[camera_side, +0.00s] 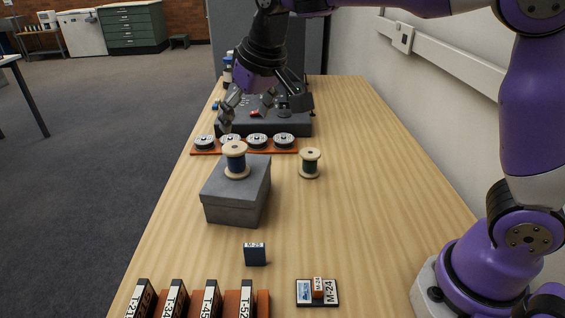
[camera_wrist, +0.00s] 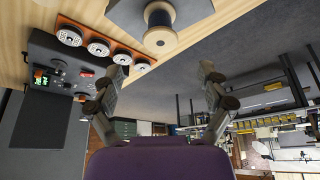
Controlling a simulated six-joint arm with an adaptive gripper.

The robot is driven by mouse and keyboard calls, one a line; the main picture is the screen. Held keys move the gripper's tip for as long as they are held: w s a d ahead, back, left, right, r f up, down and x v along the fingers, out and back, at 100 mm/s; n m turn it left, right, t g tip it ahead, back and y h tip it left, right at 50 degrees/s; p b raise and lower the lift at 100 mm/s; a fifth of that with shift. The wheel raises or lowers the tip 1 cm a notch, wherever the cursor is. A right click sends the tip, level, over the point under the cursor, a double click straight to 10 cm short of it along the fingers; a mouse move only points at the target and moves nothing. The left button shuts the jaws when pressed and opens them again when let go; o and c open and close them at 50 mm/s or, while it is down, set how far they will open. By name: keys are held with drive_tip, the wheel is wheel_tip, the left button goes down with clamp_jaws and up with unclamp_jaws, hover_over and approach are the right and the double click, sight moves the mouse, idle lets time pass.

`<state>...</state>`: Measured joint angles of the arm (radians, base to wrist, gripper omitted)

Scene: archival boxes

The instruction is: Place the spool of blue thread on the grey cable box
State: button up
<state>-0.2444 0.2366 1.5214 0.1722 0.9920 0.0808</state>
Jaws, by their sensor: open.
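The spool of blue thread (camera_side: 235,160) stands upright on top of the grey cable box (camera_side: 236,206), near the middle of its lid. In the wrist view the spool (camera_wrist: 160,27) and part of the grey box (camera_wrist: 195,10) show at the top edge. My gripper (camera_side: 247,107) is open and empty. It is beyond the box and above it, apart from the spool. In the wrist view its two fingers (camera_wrist: 164,72) are spread wide with nothing between them.
A spool of dark green thread (camera_side: 309,164) stands right of the box. Behind are an orange rack of round reels (camera_side: 272,150) and a dark console (camera_side: 290,126). In front are a small dark block (camera_side: 255,254), an M-24 card (camera_side: 330,299) and labelled cartridges (camera_side: 205,300).

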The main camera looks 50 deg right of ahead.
drive_tip(key=s+d+f, duration=0.1)
drive_tip(key=s+d, duration=0.2)
drive_tip(key=s, duration=0.6)
drive_tip(key=s+d+f+t, duration=0.1)
drive_tip(key=s+d, duration=0.3)
drive_tip(key=s, duration=0.6)
drive_tip(key=shift+f, duration=0.2)
